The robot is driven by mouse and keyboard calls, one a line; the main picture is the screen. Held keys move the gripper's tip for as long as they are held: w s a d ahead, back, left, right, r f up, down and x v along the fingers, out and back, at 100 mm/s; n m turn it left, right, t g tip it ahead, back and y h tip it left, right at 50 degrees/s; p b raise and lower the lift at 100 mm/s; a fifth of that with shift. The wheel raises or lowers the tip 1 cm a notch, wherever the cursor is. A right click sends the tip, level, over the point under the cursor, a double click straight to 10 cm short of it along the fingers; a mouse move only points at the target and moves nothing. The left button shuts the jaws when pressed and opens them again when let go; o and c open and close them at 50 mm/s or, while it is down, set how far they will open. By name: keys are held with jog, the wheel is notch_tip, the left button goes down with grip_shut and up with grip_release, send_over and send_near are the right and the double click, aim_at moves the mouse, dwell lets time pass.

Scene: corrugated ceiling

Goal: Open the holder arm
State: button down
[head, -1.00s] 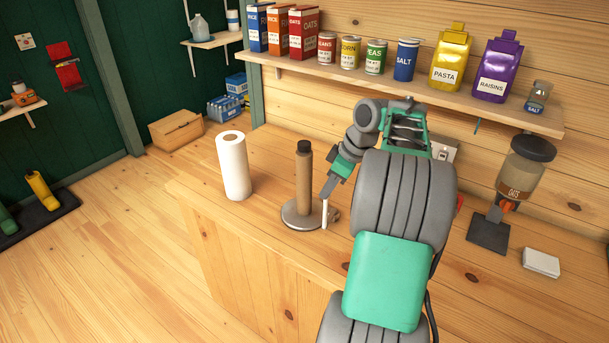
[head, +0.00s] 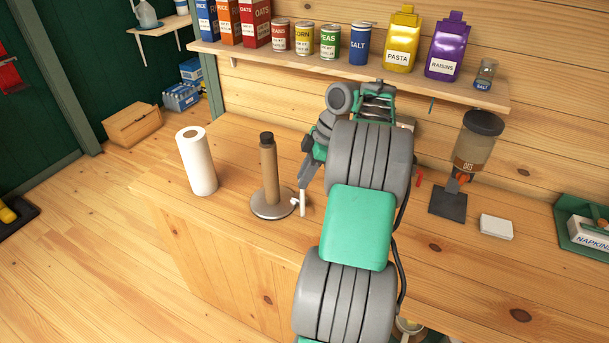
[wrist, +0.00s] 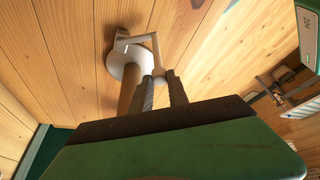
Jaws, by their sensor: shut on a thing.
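The paper towel holder has a round grey base (head: 266,213) and an upright post carrying a brown cardboard tube (head: 269,175) with a dark top. Its thin white holder arm (head: 303,206) stands upright at the right edge of the base. My gripper (head: 304,184) reaches down from above and is shut on the upper part of this arm. In the wrist view, the two grey fingers of my gripper (wrist: 162,88) are close around the pale bent arm (wrist: 155,48), beside the base (wrist: 120,60). The exact contact is partly hidden by the fingers.
A white paper towel roll (head: 197,163) stands left of the holder on the wooden counter (head: 235,240). A dispenser (head: 474,145) and a white block (head: 496,226) are to the right. A shelf (head: 350,76) with packages runs above.

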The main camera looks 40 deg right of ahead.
jog(key=c, duration=1.3)
grip_release()
jog(key=shift+o, duration=0.2)
jog(key=p+v, duration=0.3)
jog(key=v, duration=0.4)
jog(key=shift+r, duration=0.35)
jog(key=shift+s+d, duration=0.1)
jog(key=shift+d, duration=0.05)
